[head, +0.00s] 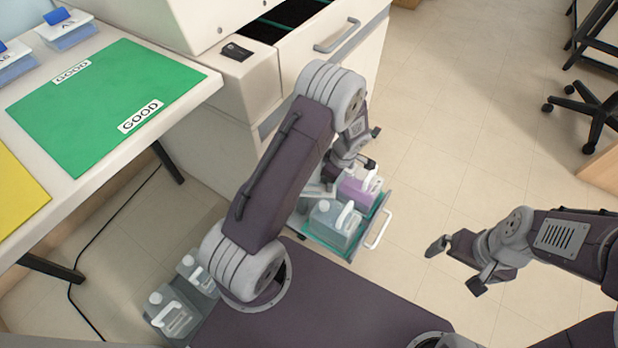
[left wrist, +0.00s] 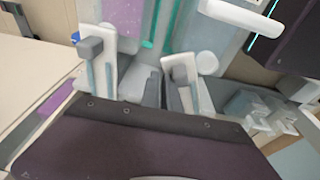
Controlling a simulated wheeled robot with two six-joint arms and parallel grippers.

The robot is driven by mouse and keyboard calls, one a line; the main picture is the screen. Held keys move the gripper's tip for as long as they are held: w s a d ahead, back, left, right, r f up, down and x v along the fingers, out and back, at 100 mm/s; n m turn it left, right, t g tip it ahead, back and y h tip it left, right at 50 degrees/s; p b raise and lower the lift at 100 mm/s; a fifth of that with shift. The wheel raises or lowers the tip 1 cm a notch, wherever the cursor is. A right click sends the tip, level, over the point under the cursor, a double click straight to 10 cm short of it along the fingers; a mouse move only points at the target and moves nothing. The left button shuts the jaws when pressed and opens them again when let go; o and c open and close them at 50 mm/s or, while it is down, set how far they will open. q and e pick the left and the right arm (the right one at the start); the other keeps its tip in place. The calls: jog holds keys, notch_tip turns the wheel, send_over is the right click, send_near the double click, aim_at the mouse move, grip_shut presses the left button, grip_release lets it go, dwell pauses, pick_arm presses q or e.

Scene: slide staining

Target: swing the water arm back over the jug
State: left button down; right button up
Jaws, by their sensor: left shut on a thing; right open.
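My left gripper (head: 350,163) is low over the pulled-out tray, beside the purple jug. It is shut on a pale piece that looks like the water arm (head: 318,190), mostly hidden by my arm. In the left wrist view the two fingers of the left gripper (left wrist: 140,72) stand on either side of a pale, unclear shape. A clear jug with bluish liquid (head: 328,222) stands in the tray in front of the purple jug (head: 358,190). I cannot tell exactly which jug the water arm's end is over. My right gripper (head: 458,262) is open and empty over the floor.
The teal-edged tray (head: 318,243) has a white handle (head: 379,229). A white cabinet (head: 300,50) rises behind, and a bench with a green mat (head: 100,105) is at left.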

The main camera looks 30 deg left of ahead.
aim_at(329, 197)
pick_arm(q)
jog(key=shift+s+d+f+b, duration=0.3)
jog(key=shift+s+d+b, duration=0.25)
jog(key=shift+s, duration=0.3)
jog(key=shift+s+d+f+b, duration=0.35)
jog(key=shift+s+d, duration=0.25)
jog(key=shift+s, duration=0.25)
jog(key=shift+r, duration=0.1)
jog(key=shift+s+d+b, duration=0.15)
jog(key=shift+s+b, duration=0.4)
jog(key=shift+s, duration=0.25)
jog(key=a+p+v, duration=0.1)
jog(key=p+v, duration=0.5)
jog(key=v, duration=0.2)
jog(key=shift+w+a+r, duration=0.2)
jog(key=shift+w+a, duration=0.25)
jog(key=shift+a, duration=0.05)
